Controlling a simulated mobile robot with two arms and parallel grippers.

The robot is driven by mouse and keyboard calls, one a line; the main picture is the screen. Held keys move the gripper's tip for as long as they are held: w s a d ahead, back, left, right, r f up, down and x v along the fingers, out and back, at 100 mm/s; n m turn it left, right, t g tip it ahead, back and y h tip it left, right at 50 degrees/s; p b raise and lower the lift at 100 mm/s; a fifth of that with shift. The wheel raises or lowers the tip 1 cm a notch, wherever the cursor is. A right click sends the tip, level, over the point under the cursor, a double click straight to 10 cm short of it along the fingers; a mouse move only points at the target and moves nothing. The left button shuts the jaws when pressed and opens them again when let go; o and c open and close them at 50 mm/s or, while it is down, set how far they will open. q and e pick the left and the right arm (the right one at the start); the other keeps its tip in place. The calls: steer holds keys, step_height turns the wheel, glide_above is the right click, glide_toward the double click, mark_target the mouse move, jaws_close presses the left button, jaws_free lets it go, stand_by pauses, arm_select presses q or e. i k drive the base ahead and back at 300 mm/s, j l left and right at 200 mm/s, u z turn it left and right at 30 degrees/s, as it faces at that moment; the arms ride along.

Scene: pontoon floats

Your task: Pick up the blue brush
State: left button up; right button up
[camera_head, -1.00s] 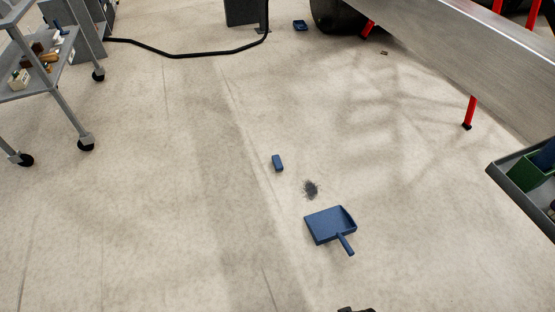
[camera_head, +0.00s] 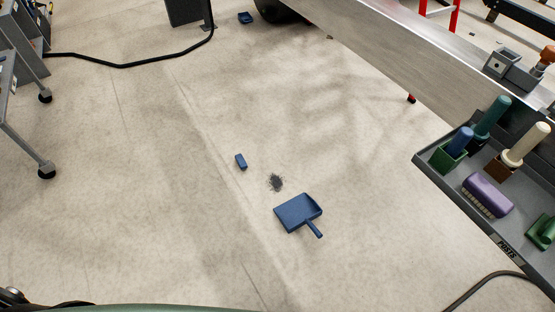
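A blue cylindrical handle (camera_head: 459,141) stands upright in a green holder (camera_head: 446,158) on the grey tray at the right; whether it is a brush is hidden by the holder. A small blue block-like piece (camera_head: 241,161) lies on the floor near the middle, and I cannot make out bristles on it. A blue dustpan (camera_head: 298,211) lies on the floor to its lower right, with a dark patch of debris (camera_head: 276,183) between them. Neither of my grippers can be made out in view.
The grey tray (camera_head: 470,228) also holds a teal-handled item (camera_head: 491,117), a cream-handled item (camera_head: 526,145) and a purple brush (camera_head: 487,195). A wheeled cart (camera_head: 22,118) stands at left. A black cable (camera_head: 120,66) crosses the back floor. The middle floor is mostly clear.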

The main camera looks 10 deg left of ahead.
mark_target(243, 165)
steer(key=i+j+z, duration=0.2)
steer(key=z, duration=0.2)
steer(key=i+j+z, duration=0.15)
steer(key=j+z, duration=0.25)
steer(key=i+j+z, duration=0.1)
steer(key=j+z, duration=0.3)
